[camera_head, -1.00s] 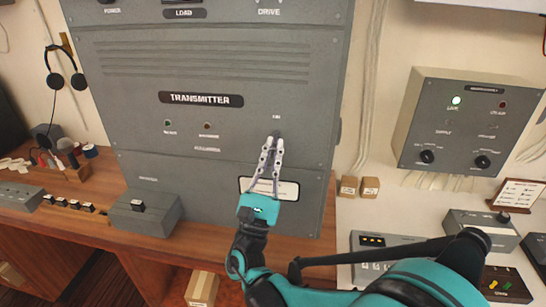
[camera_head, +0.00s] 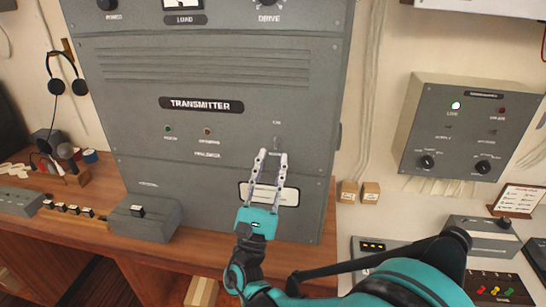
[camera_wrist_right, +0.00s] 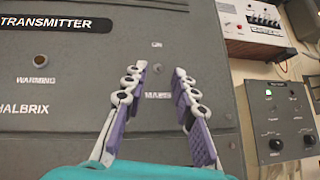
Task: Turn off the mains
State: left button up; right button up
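The grey transmitter cabinet (camera_head: 205,80) stands at the centre of the head view. Its mains switch (camera_head: 276,143) is a small grey lever on the lower right of the panel, between an upper ON label and a lower label. In the right wrist view the switch (camera_wrist_right: 157,68) sits above the MAINS label, between my fingertips; it appears to point down, though it is small. My right gripper (camera_head: 272,155) is open and empty just below and in front of the switch, its fingers apart on either side, seemingly not touching it. My left gripper is not in view.
A grey wall box (camera_head: 470,130) with a lit green lamp and two knobs hangs at the right. A small grey box (camera_head: 145,215) stands on the wooden desk (camera_head: 200,255) left of my arm. Headphones (camera_head: 66,80) hang at the left.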

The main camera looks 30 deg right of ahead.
jog(key=v, duration=0.5)
jog(key=shift+s+a+f, duration=0.15)
jog(key=shift+a+f, duration=0.05)
jog(key=shift+f, duration=0.1)
